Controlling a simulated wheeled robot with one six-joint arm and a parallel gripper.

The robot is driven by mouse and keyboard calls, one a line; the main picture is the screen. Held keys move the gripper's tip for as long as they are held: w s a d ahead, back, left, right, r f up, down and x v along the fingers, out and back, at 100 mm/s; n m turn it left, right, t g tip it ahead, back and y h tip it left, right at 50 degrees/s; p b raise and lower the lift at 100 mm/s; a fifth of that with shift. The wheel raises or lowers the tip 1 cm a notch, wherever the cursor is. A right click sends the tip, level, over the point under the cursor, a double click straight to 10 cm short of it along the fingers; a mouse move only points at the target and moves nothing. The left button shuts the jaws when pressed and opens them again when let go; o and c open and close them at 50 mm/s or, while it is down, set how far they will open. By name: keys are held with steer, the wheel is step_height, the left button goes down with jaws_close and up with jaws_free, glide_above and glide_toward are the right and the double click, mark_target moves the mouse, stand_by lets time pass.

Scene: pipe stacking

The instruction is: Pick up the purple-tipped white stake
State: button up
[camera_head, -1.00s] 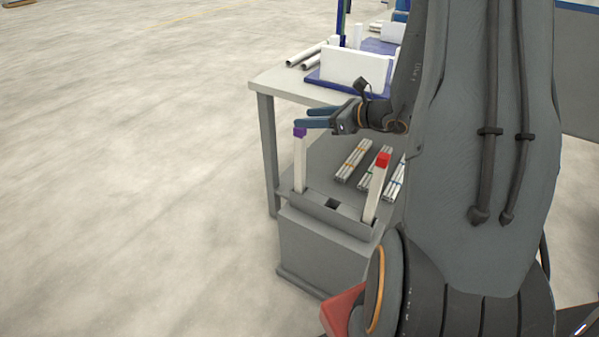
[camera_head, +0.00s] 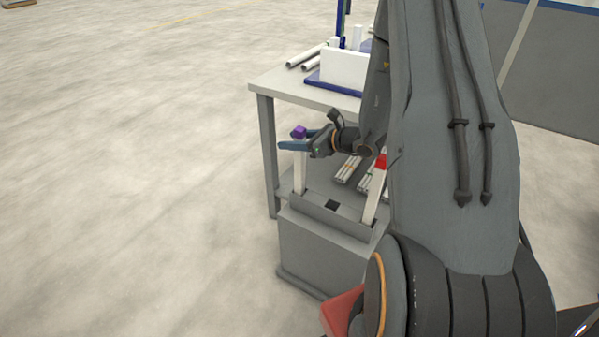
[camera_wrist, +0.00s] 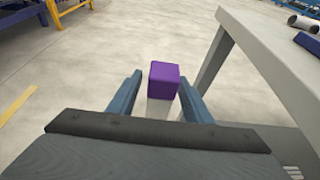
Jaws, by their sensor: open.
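The white stake (camera_head: 299,172) with a purple tip (camera_head: 299,131) stands upright in the left end of a grey holder box (camera_head: 322,244). My gripper (camera_head: 297,140) is at the stake's upper part, just below the purple tip. In the wrist view the purple tip (camera_wrist: 164,80) rises between my two blue fingers, and my gripper (camera_wrist: 160,95) is open, with a gap visible on each side of the stake. The stake's lower part is hidden by my gripper in the wrist view.
A red-tipped white stake (camera_head: 374,190) leans in the right end of the holder. A grey table (camera_head: 285,82) with pipes (camera_head: 305,58) and a white block (camera_head: 345,70) stands behind. Bundled white stakes (camera_head: 348,168) lie on its lower shelf. The floor to the left is clear.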

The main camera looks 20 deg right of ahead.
steer(key=shift+w+a+f, duration=0.25)
steer(key=shift+w+a, duration=0.05)
steer(key=shift+w, duration=0.2)
jaws_close()
steer(key=shift+r, duration=0.15)
step_height(320, 180, up, 20)
steer(key=p, duration=0.6)
stand_by(1.0)
